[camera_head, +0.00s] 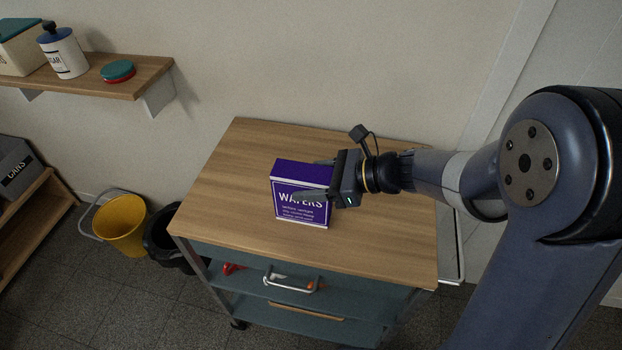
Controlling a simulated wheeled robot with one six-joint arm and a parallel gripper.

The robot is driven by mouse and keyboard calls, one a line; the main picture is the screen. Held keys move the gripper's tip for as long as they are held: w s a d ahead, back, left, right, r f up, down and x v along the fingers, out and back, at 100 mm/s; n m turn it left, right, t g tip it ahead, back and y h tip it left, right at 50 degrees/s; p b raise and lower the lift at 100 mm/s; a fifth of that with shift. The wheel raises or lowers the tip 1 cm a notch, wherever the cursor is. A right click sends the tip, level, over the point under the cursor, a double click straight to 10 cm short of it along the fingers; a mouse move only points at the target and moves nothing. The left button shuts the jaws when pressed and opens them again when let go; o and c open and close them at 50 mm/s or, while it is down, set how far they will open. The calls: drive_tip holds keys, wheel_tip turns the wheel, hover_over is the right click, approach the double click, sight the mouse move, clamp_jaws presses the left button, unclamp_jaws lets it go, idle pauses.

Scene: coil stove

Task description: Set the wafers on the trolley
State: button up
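The wafers (300,211) are a purple box with white lettering. The box stands upright near the middle of the trolley's wooden top (235,190), and its base appears to rest on the wood. My gripper (318,179) reaches in from the right, with one finger across the front face of the box and the other showing just past its back top edge. The fingers look spread wider than the box is thick, so the gripper appears open around it. Most of the back finger is hidden by the box.
The trolley's lower shelves hold small items behind a metal handle (290,287). A yellow bucket (122,225) and a dark bin (165,240) stand to its left. A wall shelf (135,83) with canisters is at upper left. The wooden top around the box is clear.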

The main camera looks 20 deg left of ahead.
drive_tip(key=shift+o, duration=0.9)
drive_tip(key=shift+r, duration=0.25)
drive_tip(key=v, duration=1.2)
drive_tip(key=shift+c, duration=0.2)
